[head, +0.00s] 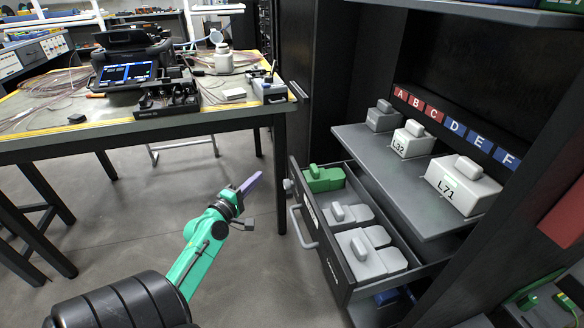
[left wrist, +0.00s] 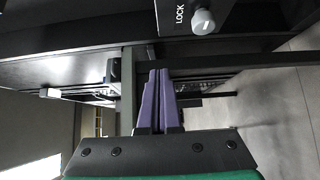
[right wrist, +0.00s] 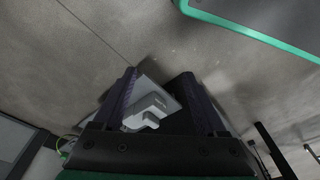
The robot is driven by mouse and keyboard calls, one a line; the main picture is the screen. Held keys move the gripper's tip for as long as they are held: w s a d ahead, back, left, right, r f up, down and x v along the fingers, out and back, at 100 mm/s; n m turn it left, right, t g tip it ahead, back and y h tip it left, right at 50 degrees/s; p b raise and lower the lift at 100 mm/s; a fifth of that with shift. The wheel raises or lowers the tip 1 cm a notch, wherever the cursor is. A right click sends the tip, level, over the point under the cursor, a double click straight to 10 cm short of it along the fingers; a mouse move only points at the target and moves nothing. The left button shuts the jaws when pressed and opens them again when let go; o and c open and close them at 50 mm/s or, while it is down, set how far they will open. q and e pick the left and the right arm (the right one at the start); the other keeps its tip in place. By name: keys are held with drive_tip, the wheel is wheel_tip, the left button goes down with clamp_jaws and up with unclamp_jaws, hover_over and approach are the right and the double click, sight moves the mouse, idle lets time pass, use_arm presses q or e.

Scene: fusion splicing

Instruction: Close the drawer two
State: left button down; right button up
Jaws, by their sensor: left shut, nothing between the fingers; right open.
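A black drawer (head: 312,215) in the dark cabinet is pulled out. It holds a green box (head: 323,181) and several grey lidded boxes (head: 372,256). Its grey handle (head: 301,228) is on the front; no drawer number can be read. My left gripper (head: 253,181) is shut and empty, to the left of the drawer front and apart from the handle. Its purple fingers are together in the left wrist view (left wrist: 158,78). My right gripper (right wrist: 158,74) is open in the right wrist view, facing the floor, and is out of the head view.
A shelf (head: 365,140) above the drawer carries grey boxes marked L32 (head: 411,141) and L71 (head: 462,186). A workbench (head: 120,125) stands at the left. A round knob (left wrist: 203,22) by the word LOCK shows in the left wrist view.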

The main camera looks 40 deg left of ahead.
use_arm(q)
drive_tip(key=w, duration=1)
drive_tip(key=shift+w+d+f, duration=0.15)
drive_tip(key=shift+w+d, duration=0.2)
drive_tip(key=shift+d, duration=0.1)
use_arm(e)
drive_tip(key=shift+s+d+f, duration=0.15)
drive_tip(key=shift+d+f, duration=0.05)
drive_tip(key=shift+f, duration=0.8)
use_arm(q)
drive_tip(key=shift+p, duration=0.3)
